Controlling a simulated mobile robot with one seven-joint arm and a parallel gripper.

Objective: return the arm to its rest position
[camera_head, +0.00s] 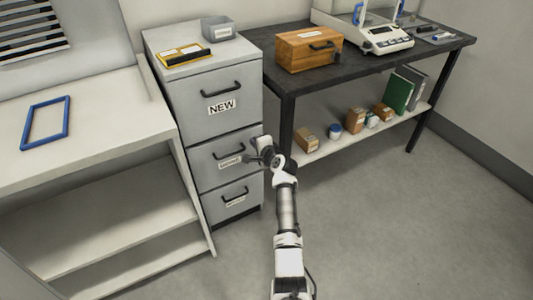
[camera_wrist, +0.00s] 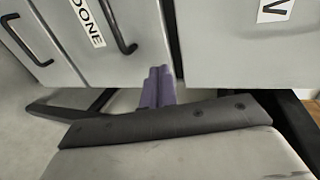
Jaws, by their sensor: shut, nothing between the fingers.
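My arm reaches forward from the bottom of the head view. My gripper (camera_head: 254,158) is in front of the right side of the grey drawer cabinet (camera_head: 218,128), at about the height of the middle drawer. In the wrist view my gripper (camera_wrist: 158,74) shows two purple-grey fingers close together, shut and empty. Whether the fingertips touch the cabinet cannot be told. The top drawer is labelled NEW (camera_head: 222,106), and all drawers look closed.
A white shelf unit (camera_head: 95,135) with a blue frame (camera_head: 45,123) stands left. A dark table (camera_head: 360,66) right of the cabinet bears a wooden box (camera_head: 306,50) and a balance (camera_head: 385,40). Small boxes and folders fill its lower shelf. Open floor (camera_head: 400,225) lies at the right.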

